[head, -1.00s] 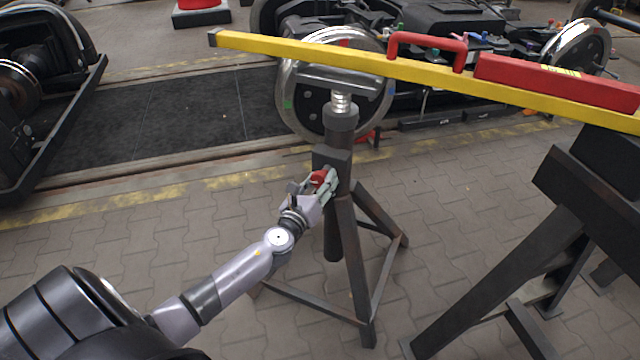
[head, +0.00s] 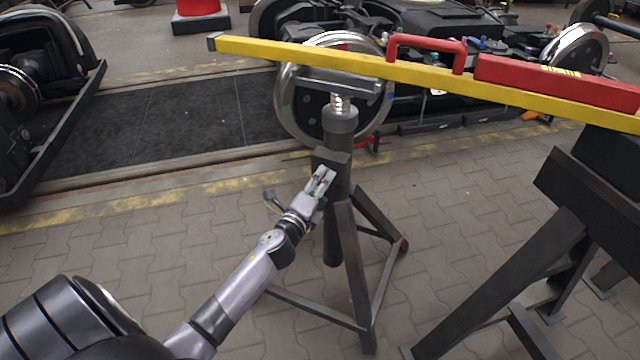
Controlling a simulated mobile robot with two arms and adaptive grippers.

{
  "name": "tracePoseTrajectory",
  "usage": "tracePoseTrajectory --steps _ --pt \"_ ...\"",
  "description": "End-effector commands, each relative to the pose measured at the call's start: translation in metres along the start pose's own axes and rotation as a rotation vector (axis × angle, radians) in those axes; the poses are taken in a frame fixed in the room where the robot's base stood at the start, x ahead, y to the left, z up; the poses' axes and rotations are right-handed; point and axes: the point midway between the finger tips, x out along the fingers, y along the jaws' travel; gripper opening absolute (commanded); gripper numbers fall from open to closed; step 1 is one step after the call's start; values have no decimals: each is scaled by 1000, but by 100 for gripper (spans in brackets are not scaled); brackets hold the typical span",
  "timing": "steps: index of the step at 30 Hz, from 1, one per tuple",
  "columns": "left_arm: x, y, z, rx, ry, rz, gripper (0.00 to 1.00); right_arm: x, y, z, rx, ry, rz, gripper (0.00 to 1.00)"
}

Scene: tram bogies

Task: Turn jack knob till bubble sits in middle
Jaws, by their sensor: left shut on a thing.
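A dark jack stand (head: 341,125) on tripod legs bears the left part of a long yellow beam (head: 300,53) on its top plate, above a bright threaded screw (head: 343,104). The beam carries a red handle and a red level housing (head: 560,80); I cannot make out a bubble. The beam slopes down to the right in the picture. My right gripper is not in view.
A second dark stand (head: 570,190) is at the right, under the beam's right part. Bogies with steel wheels (head: 578,52) are behind, and another (head: 40,90) is at far left. The paved floor left of the jack is clear.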

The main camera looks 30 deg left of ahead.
Motion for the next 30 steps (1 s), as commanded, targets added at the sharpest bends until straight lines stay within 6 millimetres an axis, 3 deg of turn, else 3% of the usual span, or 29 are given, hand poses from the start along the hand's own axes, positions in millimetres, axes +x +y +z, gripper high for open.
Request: tracePoseTrajectory --steps 12,29,30 --pt "0 -1 0 -191 0 0 14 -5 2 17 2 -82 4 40" --pt "0 0 0 -216 0 1 14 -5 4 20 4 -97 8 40" --pt "0 0 0 -216 0 1 44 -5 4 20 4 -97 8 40"
